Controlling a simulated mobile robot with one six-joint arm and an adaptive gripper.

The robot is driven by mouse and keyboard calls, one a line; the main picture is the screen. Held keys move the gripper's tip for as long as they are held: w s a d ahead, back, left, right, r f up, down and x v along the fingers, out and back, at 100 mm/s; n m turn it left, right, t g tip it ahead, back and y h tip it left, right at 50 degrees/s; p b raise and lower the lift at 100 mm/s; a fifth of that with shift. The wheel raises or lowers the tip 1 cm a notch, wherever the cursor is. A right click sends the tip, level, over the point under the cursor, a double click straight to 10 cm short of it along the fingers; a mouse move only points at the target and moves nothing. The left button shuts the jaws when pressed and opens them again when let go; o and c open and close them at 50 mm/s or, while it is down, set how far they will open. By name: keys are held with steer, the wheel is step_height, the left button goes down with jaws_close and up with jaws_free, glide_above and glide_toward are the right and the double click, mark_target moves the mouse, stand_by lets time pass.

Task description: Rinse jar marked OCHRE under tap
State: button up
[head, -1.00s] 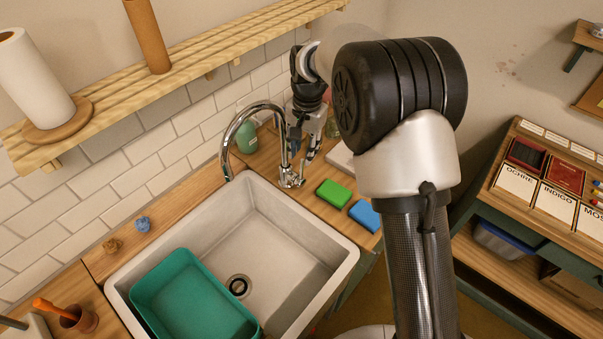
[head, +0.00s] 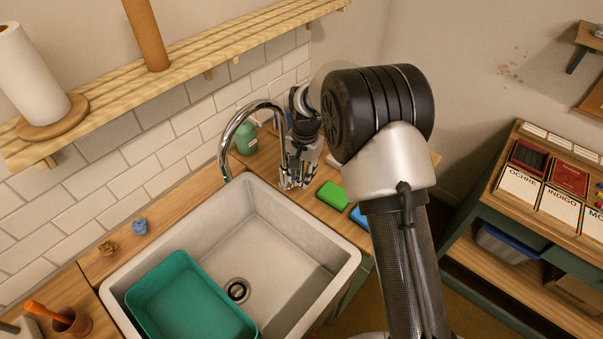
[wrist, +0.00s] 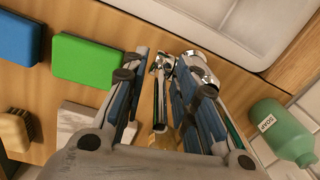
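The chrome tap (head: 233,130) arches over the back right of the sink (head: 283,228). My gripper (head: 297,184) is low at the tap's base. In the wrist view my gripper (wrist: 160,66) is open, its two fingers apart on either side of a thin chrome lever (wrist: 158,92) by the tap base (wrist: 197,68). I cannot tell whether a finger touches the lever. I see no jar in my gripper or in the sink. A card reading OCHRE (head: 519,184) is on the side table at right. No jar marked OCHRE is visible.
A teal tub (head: 187,300) sits in the sink's left part. A green sponge (head: 332,195) and a blue sponge (head: 360,217) lie right of the tap. A soap bottle (wrist: 283,132) stands by the wall. A brush (wrist: 17,130) shows at the wrist view's left.

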jaws_close()
stand_by(0.6)
